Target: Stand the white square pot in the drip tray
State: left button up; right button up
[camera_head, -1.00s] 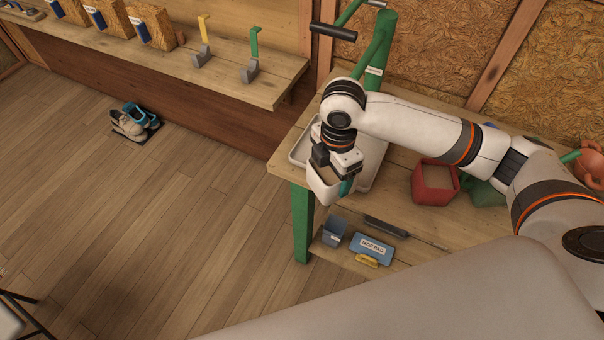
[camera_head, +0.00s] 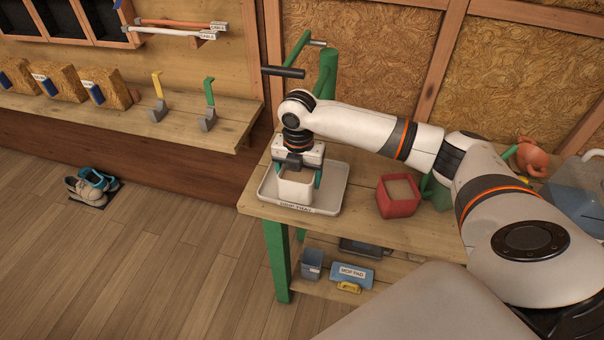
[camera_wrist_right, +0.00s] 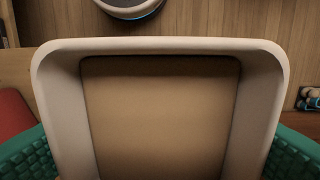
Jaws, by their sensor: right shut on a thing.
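The white square pot (camera_head: 295,190) is upright over the left part of the drip tray (camera_head: 332,196), a pale shallow tray labelled on its front rim. I cannot tell whether the pot's base touches the tray floor. My right gripper (camera_head: 297,178) points down with its green fingers on two opposite sides of the pot, shut on it. In the right wrist view the pot (camera_wrist_right: 160,45) fills the picture, with tan filling inside and a green finger at each lower side. My left gripper is not in view.
A red pot (camera_head: 398,197) stands right of the tray on the wooden bench (camera_head: 365,232). A green post and bar rise behind the tray. A mop pad box (camera_head: 352,275) and a grey-blue container (camera_head: 312,264) sit on the shelf below. A terracotta pot (camera_head: 537,153) is far right.

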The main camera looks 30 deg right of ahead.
aim_at(302, 177)
jog(key=shift+w+d, duration=1.05)
jog(key=shift+d, duration=0.15)
jog(key=shift+f+p, duration=0.4)
jog(key=shift+f, duration=1.4)
jog(key=shift+s+f, duration=0.1)
jog(key=o, duration=1.2)
notch_tip(302, 177, up, 12)
jog(key=shift+r+b, duration=0.15)
jog(key=shift+b, duration=0.4)
